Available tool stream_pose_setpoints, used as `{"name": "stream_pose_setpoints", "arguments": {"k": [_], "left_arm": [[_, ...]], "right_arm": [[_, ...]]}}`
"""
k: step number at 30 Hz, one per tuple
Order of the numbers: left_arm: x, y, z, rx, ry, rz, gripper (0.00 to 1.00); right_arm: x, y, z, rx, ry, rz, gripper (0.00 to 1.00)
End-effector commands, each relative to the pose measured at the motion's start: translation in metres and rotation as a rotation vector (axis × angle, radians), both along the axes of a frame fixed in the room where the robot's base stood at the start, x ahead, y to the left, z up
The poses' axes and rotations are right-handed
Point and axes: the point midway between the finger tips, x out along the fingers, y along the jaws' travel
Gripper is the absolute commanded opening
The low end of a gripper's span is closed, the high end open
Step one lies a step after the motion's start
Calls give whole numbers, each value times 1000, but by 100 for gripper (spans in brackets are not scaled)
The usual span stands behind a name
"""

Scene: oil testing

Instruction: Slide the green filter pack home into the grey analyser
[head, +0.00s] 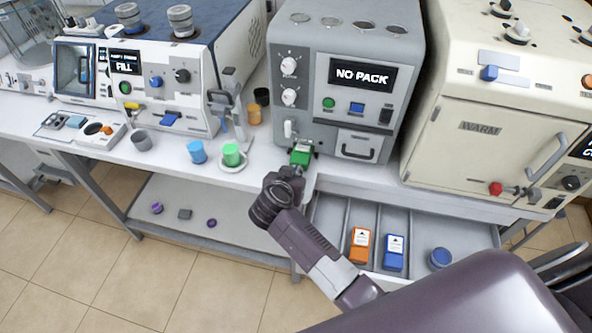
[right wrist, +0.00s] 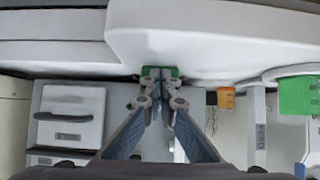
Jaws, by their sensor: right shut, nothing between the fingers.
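The green filter pack (head: 301,155) is at the lower left front of the grey analyser (head: 348,50), whose display reads "NO PACK". Its outer end sticks out towards me; how deep it sits is hidden. My right gripper (head: 296,172) is shut and empty, with its fingertips right at the near end of the pack. In the right wrist view the closed fingertips (right wrist: 161,78) overlap the green pack (right wrist: 174,72) behind them; I cannot tell if they touch it. My left gripper is not in view.
The cream "WARM" oven (head: 480,130) stands to the right. Left on the bench are a green cup (head: 231,154) on a saucer, a blue cup (head: 197,152) and an orange cup (head: 254,114). Below, an open drawer (head: 333,215) holds an orange pack (head: 360,246) and a blue pack (head: 394,252).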

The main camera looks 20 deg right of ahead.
Motion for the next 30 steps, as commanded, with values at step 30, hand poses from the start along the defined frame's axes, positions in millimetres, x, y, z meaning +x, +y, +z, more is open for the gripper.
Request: {"name": "stream_pose_setpoints", "arguments": {"k": [30], "left_arm": [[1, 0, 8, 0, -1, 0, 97]], "right_arm": [[22, -15, 0, 0, 1, -1, 0]]}}
